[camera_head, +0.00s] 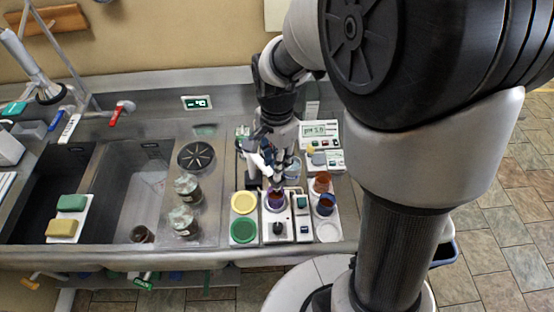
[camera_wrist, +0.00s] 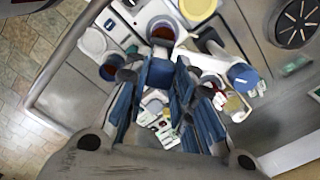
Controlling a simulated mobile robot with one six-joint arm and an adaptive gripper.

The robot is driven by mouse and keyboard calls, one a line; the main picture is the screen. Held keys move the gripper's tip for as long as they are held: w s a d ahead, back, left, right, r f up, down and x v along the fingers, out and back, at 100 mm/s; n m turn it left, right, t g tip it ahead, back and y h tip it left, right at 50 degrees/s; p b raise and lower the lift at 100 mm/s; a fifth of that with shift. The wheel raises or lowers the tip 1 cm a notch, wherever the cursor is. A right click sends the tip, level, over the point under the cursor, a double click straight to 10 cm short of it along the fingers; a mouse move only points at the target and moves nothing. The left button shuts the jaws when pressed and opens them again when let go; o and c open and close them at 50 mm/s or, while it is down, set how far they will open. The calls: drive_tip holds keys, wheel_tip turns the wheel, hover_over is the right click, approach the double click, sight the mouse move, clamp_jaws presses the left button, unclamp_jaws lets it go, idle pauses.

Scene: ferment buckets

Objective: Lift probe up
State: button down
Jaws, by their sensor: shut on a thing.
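My gripper (camera_head: 271,165) is over the counter, above a cup with dark red contents (camera_head: 276,200). In the wrist view my gripper's fingers (camera_wrist: 160,85) close around a blue piece, which I take to be the probe (camera_wrist: 158,72). The probe stands between the fingers, its far end pointing toward the dark red cup (camera_wrist: 163,32). I cannot tell whether its tip is inside the cup or just above it. In the head view the probe is mostly hidden by my gripper.
Yellow (camera_head: 244,202) and green (camera_head: 243,231) round lids sit left of the cup. A meter with a display (camera_head: 320,129) stands behind. Jars (camera_head: 187,187) and a sink (camera_head: 135,185) lie further left.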

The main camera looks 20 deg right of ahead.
drive_tip(key=shift+r, duration=0.8)
drive_tip(key=shift+w, duration=0.2)
drive_tip(key=c, duration=1.6)
unclamp_jaws()
drive_tip(key=shift+s, duration=0.2)
drive_tip(key=shift+o, duration=1.2)
wheel_tip(320, 180, up, 12)
